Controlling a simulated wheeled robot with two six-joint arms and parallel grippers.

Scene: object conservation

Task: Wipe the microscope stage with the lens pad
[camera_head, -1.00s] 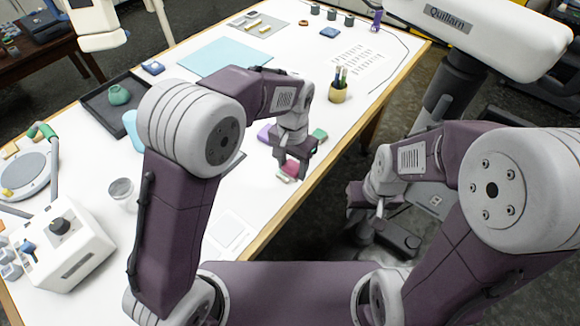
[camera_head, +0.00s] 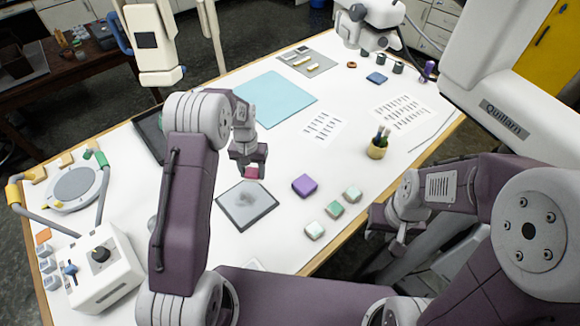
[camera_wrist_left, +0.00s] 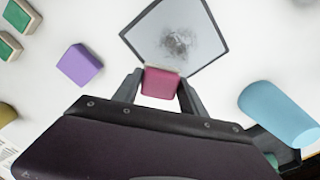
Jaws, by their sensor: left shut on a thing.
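My left gripper (camera_head: 250,166) is shut on a magenta pad (camera_head: 254,173), apparently the lens pad. In the left wrist view the pad (camera_wrist_left: 161,83) sits between both fingers. A dark-edged grey plate with a dark smudge (camera_head: 240,217), apparently the microscope stage, lies flat on the white table. The pad is at the plate's far edge in the head view and overlaps its near edge in the wrist view (camera_wrist_left: 205,37). I cannot tell whether they touch. My right gripper (camera_head: 384,221) is off the table's near edge, its fingers unclear.
A purple block (camera_head: 304,184) and several pale and green pads (camera_head: 335,209) lie right of the plate. A blue cylinder (camera_wrist_left: 277,112) is close by my gripper in the wrist view. A cyan mat (camera_head: 275,99) lies behind.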

